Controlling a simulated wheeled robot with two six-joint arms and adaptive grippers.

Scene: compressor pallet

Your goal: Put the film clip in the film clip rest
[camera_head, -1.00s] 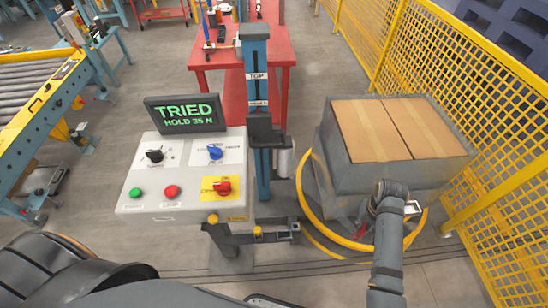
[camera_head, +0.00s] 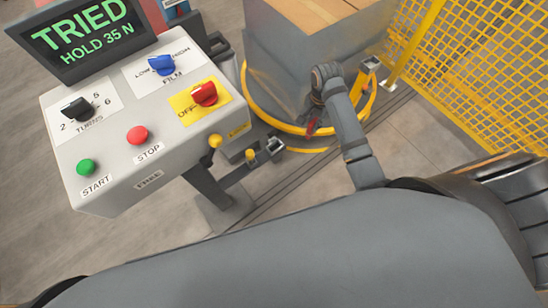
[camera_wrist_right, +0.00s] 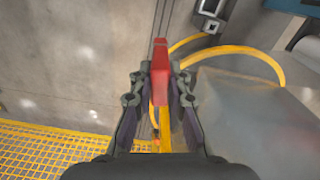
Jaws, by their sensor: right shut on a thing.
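The red film clip (camera_wrist_right: 160,72) is between the fingertips of my right gripper (camera_wrist_right: 158,88) in the right wrist view. In the head view my right gripper (camera_head: 313,112) points down beside the wrapped pallet load, with the red clip (camera_head: 311,126) showing below it. My right gripper is shut on the clip, held in the air. A square metal holder (camera_head: 273,147) at the end of the control post's low arm looks like the film clip rest. It stands left of the gripper, apart from the clip, and looks empty. My left gripper is out of view.
The control box (camera_head: 150,125) with knobs and buttons stands at left; its screen (camera_head: 85,38) reads "TRIED HOLD 35 N". A yellow ring (camera_head: 262,112) circles the film-wrapped load (camera_head: 283,60). Yellow mesh fencing (camera_head: 470,75) stands at right.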

